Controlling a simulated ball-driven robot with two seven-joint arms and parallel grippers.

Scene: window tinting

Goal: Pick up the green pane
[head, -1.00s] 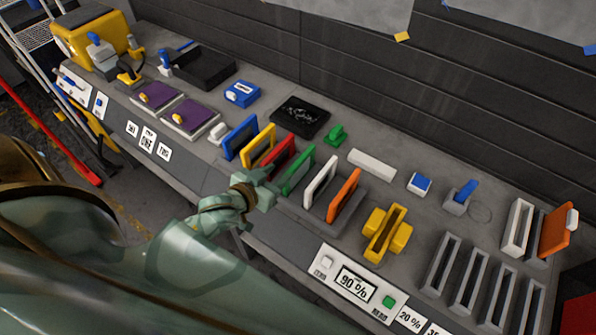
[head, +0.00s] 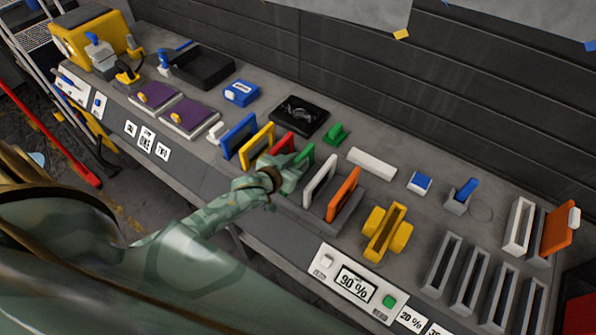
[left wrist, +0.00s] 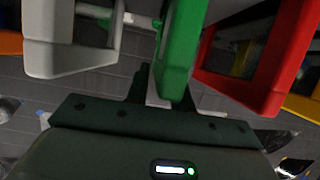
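The green pane (head: 307,157) stands upright in the rack between the red pane (head: 283,143) and the white pane (head: 320,180). My left gripper (head: 298,168) is at its near edge and hides most of it in the head view. In the left wrist view the green pane (left wrist: 178,45) comes down between the two dark fingers (left wrist: 165,92), which stand apart on either side of its edge. I see no clear contact on both sides. The red pane (left wrist: 262,60) and white pane (left wrist: 65,45) flank it. My right gripper is not in view.
Blue (head: 239,137), yellow (head: 258,145) and orange (head: 343,193) panes stand in the same row. A yellow holder (head: 386,233) and several grey slots (head: 470,285) are to the right. A black plate (head: 299,115) and a green block (head: 335,134) lie behind the row.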

